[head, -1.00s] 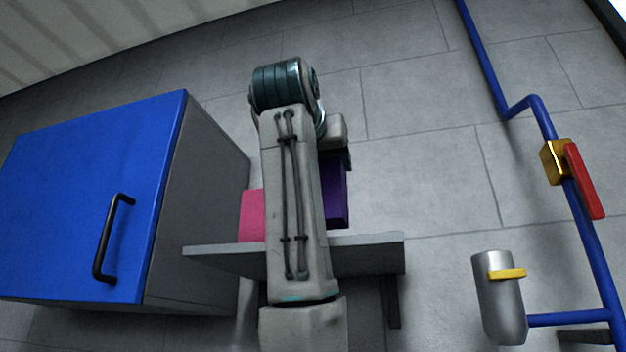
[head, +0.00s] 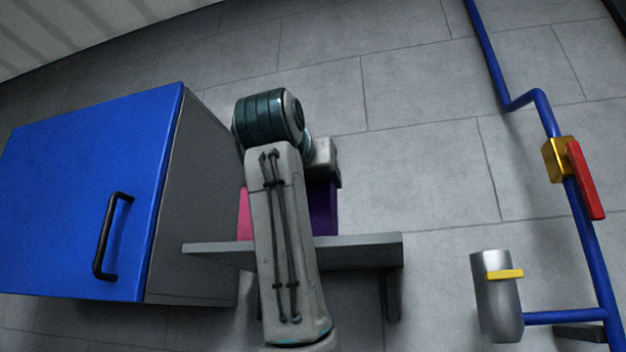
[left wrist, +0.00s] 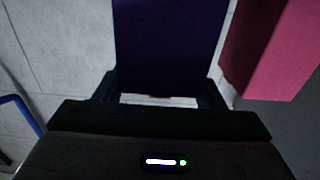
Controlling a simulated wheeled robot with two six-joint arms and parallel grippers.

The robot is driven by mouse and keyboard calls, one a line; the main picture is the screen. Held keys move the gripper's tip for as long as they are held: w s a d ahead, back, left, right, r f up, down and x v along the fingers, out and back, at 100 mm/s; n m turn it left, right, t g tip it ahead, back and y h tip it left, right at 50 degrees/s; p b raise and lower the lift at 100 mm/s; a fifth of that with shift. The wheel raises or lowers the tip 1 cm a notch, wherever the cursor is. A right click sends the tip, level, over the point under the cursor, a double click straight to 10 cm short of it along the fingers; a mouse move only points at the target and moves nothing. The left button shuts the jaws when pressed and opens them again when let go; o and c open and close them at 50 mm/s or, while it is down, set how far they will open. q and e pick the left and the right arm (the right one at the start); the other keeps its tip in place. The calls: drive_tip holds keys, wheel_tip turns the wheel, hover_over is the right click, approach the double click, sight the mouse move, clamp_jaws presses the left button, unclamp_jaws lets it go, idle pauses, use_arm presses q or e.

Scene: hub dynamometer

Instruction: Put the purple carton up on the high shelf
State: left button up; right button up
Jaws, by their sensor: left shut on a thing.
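The purple carton (head: 323,212) shows in the head view just past the grey shelf board (head: 365,250), partly behind my left arm. Its lower end meets the board's far edge in the picture. I cannot tell whether it rests on the board. In the left wrist view the purple carton (left wrist: 168,42) sits between the fingers of my left gripper (left wrist: 163,90), which is shut on it. In the head view the fingertips are hidden. My right gripper is not in view.
A pink carton (head: 244,214) stands left of the purple one; it also shows in the left wrist view (left wrist: 268,45), close beside it. A blue-fronted cabinet (head: 85,190) is at the left. Blue pipes (head: 587,240) with a red-handled valve and a silver cylinder (head: 497,295) are at the right.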

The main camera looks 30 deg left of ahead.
use_arm(q)
drive_tip(key=o, duration=1)
drive_tip(key=shift+f, duration=0.1)
drive_tip(key=o, duration=0.4)
drive_tip(key=shift+w+a, duration=0.1)
drive_tip(key=shift+w, duration=0.1)
drive_tip(key=shift+c, duration=0.2)
drive_tip(key=shift+s, duration=0.4)
drive_tip(key=b+v, duration=0.8)
drive_tip(key=v, duration=0.3)
drive_tip(key=shift+s+d, duration=0.25)
